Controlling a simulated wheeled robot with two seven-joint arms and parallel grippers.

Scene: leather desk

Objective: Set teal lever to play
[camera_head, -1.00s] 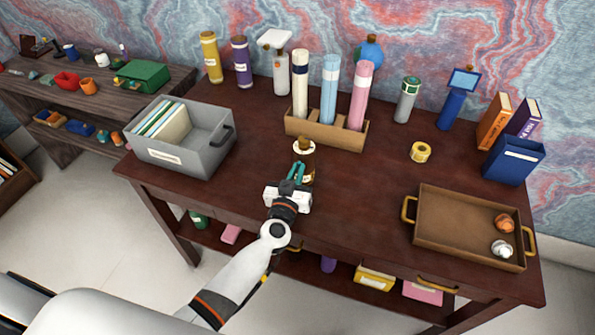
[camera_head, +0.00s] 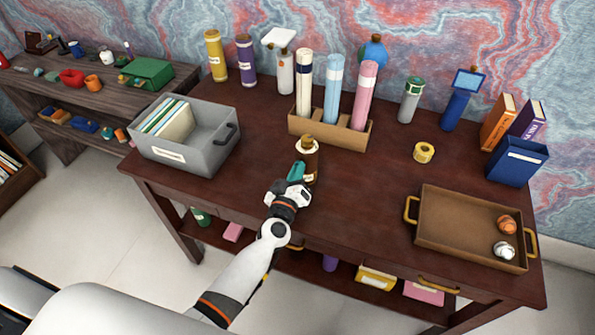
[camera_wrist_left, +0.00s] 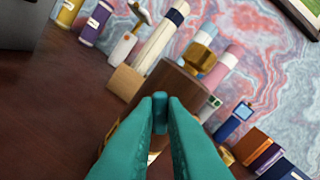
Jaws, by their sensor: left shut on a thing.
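A brown cylindrical device (camera_head: 310,165) with a pale collar and brown top stands near the front edge of the desk. In the left wrist view the brown body (camera_wrist_left: 178,84) stands just behind my fingertips, with a gold knob at its upper right. A small teal lever (camera_wrist_left: 160,116) sits between the two teal fingers. My left gripper (camera_head: 297,171) is shut on this lever, at the left front side of the device. The fingers hide much of the lever and lower body; I cannot read any play mark. My right gripper is not in view.
A holder (camera_head: 330,130) with three rolled tubes stands behind the device. A grey file bin (camera_head: 217,150) is to the left. A brown tray (camera_head: 455,225) and a yellow tape roll (camera_head: 424,152) are to the right.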

